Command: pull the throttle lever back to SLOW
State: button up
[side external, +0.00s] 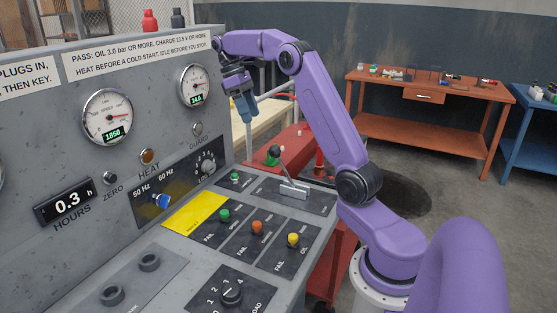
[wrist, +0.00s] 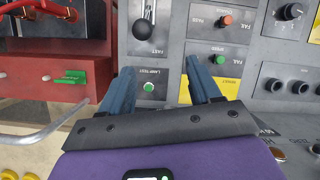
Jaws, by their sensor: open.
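The throttle lever (side external: 283,168) has a dark knob on a thin metal shaft and rises from a slotted plate on the console's far right. In the wrist view the lever (wrist: 144,24) is at the top centre, its knob near the word FAST; the SLOW mark is not visible. My gripper (side external: 243,106) is in the air near the upright panel, left of the lever in the side view. In the wrist view my gripper (wrist: 160,69) has its blue fingers spread and empty over the lamp test button (wrist: 149,87). The knob is beyond the fingertips, not between them.
Green (side external: 224,215), orange (side external: 257,227) and yellow (side external: 293,239) buttons line the console beside the lever. A gauge (side external: 108,117) reads 1850 on the upright panel. Red machinery (side external: 287,150) and a pale rail stand behind the console. An orange workbench (side external: 430,90) is farther back.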

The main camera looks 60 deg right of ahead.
jog(key=d, duration=0.4)
send_near(279, 159)
jog(key=shift+m+y, duration=0.3)
jog(key=shift+m, duration=0.1)
jog(key=x, duration=0.6)
jog(key=d+x, duration=0.1)
jog(key=x, duration=0.3)
jog(key=shift+w+f, duration=0.2)
grip_shut()
